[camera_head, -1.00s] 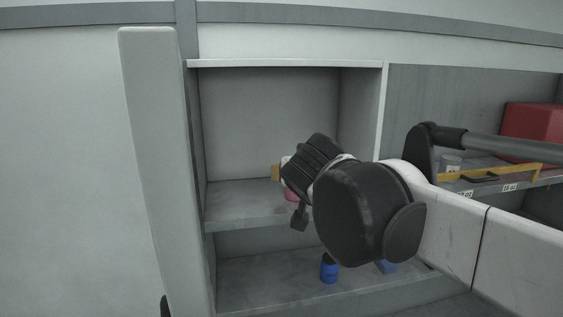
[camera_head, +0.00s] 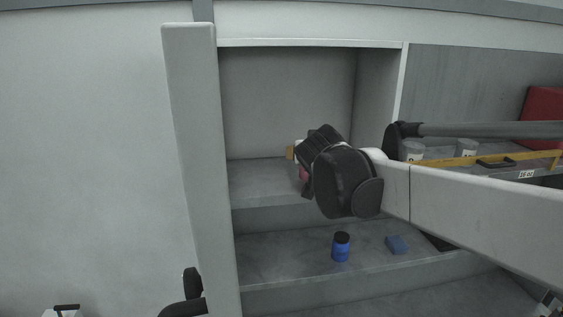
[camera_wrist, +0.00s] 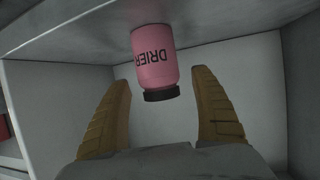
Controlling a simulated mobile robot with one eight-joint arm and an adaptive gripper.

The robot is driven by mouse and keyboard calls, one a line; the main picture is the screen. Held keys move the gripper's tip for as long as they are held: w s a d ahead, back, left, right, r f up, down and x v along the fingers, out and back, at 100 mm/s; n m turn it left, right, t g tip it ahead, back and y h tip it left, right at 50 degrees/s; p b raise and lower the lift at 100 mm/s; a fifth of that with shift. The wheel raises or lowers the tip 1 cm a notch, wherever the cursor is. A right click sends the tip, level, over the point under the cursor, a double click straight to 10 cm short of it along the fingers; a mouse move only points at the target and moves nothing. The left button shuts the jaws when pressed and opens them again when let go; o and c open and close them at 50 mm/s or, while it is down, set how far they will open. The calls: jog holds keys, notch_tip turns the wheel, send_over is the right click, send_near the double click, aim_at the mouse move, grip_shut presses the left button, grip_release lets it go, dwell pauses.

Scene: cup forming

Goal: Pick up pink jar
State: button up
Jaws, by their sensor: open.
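The pink jar (camera_wrist: 155,60) has a black lid and black lettering that reads "DRIER". In the wrist view it appears upside down, standing on a grey shelf (camera_wrist: 80,22), between and beyond the two tan fingers. My gripper (camera_wrist: 166,100) is open, with a visible gap between each finger and the jar. In the head view only a small pink part of the jar (camera_head: 303,174) shows beside my wrist, which hides the rest. A tan fingertip of my gripper (camera_head: 290,153) shows at the left of the wrist.
A blue jar (camera_head: 341,248) with a dark lid and a blue block (camera_head: 396,245) sit on the lower shelf. A white upright panel (camera_head: 198,150) bounds the left side. Cans (camera_head: 413,151), a yellow bar (camera_head: 450,161) and a red box (camera_head: 545,115) are at right.

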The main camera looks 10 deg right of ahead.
jog(key=c, duration=1.3)
